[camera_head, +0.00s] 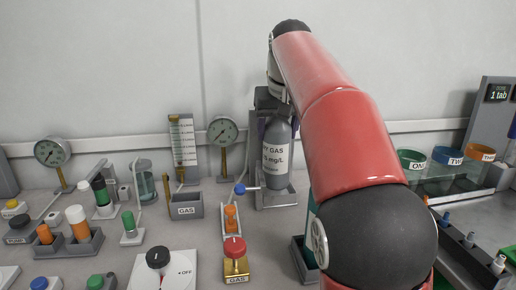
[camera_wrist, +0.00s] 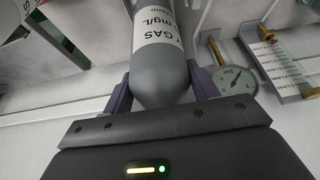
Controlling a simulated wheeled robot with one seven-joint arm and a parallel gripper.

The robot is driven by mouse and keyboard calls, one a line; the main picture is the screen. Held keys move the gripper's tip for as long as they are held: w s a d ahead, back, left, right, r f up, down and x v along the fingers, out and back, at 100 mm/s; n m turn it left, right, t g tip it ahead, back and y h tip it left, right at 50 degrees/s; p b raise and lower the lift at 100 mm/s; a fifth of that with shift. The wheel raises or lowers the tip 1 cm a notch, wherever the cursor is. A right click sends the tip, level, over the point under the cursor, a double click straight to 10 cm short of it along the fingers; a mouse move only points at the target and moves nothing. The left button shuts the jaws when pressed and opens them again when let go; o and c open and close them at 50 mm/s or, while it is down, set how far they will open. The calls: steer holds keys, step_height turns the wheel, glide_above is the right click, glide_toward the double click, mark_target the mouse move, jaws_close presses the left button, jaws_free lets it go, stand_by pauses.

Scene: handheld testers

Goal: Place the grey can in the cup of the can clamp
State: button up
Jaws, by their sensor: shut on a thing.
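The grey can (camera_head: 276,168), with a white label reading GAS and mg/L, stands upright at the back of the bench. My gripper (camera_head: 277,120) is shut around its upper part. In the wrist view the can (camera_wrist: 160,72) sits between the purple fingers of my gripper (camera_wrist: 162,90), its rounded end toward the palm. A grey stand (camera_head: 283,200), apparently the can clamp, has its base plate just under the can. The can hides the cup, so I cannot tell whether the can's bottom touches it.
A blue-tipped lever (camera_head: 240,189) reaches close to the can's left side. A GAS bin (camera_head: 186,208), a pressure gauge (camera_head: 222,131) and a red-knobbed GAS valve (camera_head: 235,250) are to the left. Coloured cups (camera_head: 412,160) stand at the right behind my arm.

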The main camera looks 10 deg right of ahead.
steer(key=shift+d+f+b, duration=0.1)
steer(key=shift+f+b, duration=1.75)
steer(key=shift+b, duration=0.3)
steer(key=shift+r, duration=0.2)
steer(key=shift+f, duration=0.2)
steer(key=o, duration=1.5)
steer(key=shift+c, duration=0.2)
steer(key=shift+r, duration=0.1)
step_height(320, 180, up, 11)
steer(key=p, duration=0.5)
glide_above(278, 143)
steer(key=s, duration=0.2)
steer(key=shift+w+d+r, duration=0.1)
steer(key=shift+w+d, duration=0.15)
steer(key=shift+d, duration=0.2)
steer(key=shift+s, duration=0.1)
